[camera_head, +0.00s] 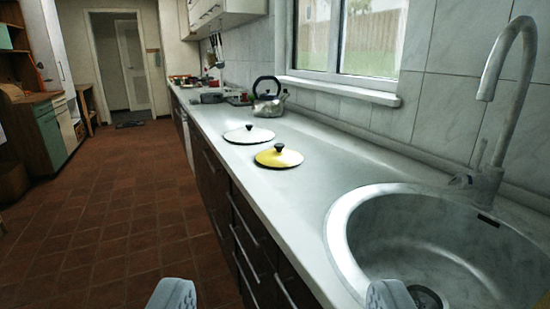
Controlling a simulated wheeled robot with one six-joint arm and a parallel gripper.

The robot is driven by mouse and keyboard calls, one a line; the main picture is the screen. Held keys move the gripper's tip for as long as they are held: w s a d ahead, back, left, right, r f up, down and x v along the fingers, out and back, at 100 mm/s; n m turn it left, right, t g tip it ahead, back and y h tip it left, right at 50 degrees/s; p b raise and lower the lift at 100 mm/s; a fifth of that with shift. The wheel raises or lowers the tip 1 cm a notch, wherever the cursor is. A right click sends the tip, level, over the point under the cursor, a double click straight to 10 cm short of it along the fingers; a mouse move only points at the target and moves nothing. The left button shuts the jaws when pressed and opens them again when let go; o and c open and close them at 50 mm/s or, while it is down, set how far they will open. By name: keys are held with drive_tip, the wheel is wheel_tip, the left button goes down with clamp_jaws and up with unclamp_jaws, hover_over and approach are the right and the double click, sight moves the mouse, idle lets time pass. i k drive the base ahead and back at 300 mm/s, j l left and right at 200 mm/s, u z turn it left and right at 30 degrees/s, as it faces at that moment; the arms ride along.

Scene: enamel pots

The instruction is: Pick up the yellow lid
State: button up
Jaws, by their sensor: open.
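The yellow lid (279,159) lies flat on the white counter, with a dark knob on top. It is beyond the sink, near the middle of the view. A white lid (249,135) with a dark knob lies just behind it and to the left. My gripper (280,297) shows as two grey fingertips at the bottom edge, wide apart and empty. It is well short of the yellow lid, which is clear and unobstructed.
A round sink (450,240) with a tall faucet (505,95) takes up the right foreground. A kettle (269,97) stands farther along the counter (215,112), with pans and other kitchenware behind it. Tiled floor (110,220) is open on the left.

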sight(278, 157)
drive_tip(key=z, duration=1.9)
drive_tip(key=u, duration=1.9)
drive_tip(key=i+j+z, duration=0.15)
drive_tip(key=i+j, duration=0.25)
drive_tip(key=i+j+z, duration=0.15)
drive_tip(key=i+j, duration=0.2)
drive_tip(key=j, duration=0.2)
